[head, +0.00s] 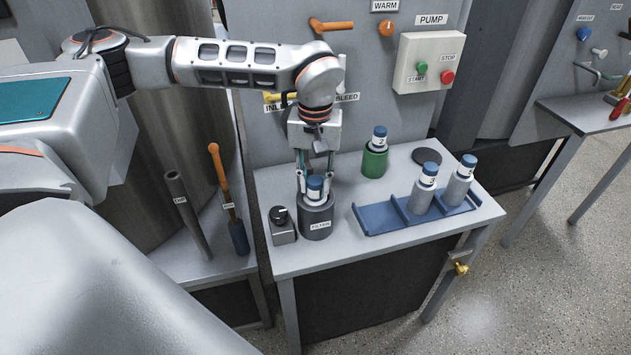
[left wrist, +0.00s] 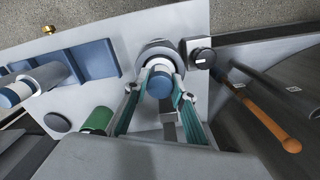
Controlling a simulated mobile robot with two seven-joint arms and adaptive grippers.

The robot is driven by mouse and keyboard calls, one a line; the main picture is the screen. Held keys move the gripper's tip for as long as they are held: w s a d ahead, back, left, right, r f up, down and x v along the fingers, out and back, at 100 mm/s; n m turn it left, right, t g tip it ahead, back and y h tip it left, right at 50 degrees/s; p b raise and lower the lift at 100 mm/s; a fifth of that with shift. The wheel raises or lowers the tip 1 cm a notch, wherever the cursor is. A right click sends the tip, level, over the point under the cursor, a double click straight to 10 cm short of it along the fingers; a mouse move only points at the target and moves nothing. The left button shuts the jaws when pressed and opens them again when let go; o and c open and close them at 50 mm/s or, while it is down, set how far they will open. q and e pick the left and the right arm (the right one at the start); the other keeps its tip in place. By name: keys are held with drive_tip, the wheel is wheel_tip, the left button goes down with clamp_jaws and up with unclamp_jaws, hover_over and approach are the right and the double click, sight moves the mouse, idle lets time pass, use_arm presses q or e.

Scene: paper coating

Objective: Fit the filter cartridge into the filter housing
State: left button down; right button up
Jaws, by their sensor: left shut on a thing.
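The filter cartridge is a white cylinder with a blue cap (head: 315,186), standing upright at the mouth of the filter housing. The filter housing is a dark grey round cup (head: 317,222) labelled FILTER on the table. My left gripper (head: 315,180) comes down from above, shut on the cartridge near its cap. My right gripper is not in view.
A blue rack (head: 380,220) holds two more blue-capped cartridges (head: 422,190). A green cup (head: 375,162) with another cartridge and a dark disc (head: 427,156) stand behind. A small box with a black knob (head: 282,227) stands left of the housing. The panel (head: 290,45) rises behind.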

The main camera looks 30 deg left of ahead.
use_arm(q)
drive_tip(key=shift+f, duration=0.1)
drive_tip(key=c, duration=1.7)
unclamp_jaws()
drive_tip(key=shift+f, duration=0.1)
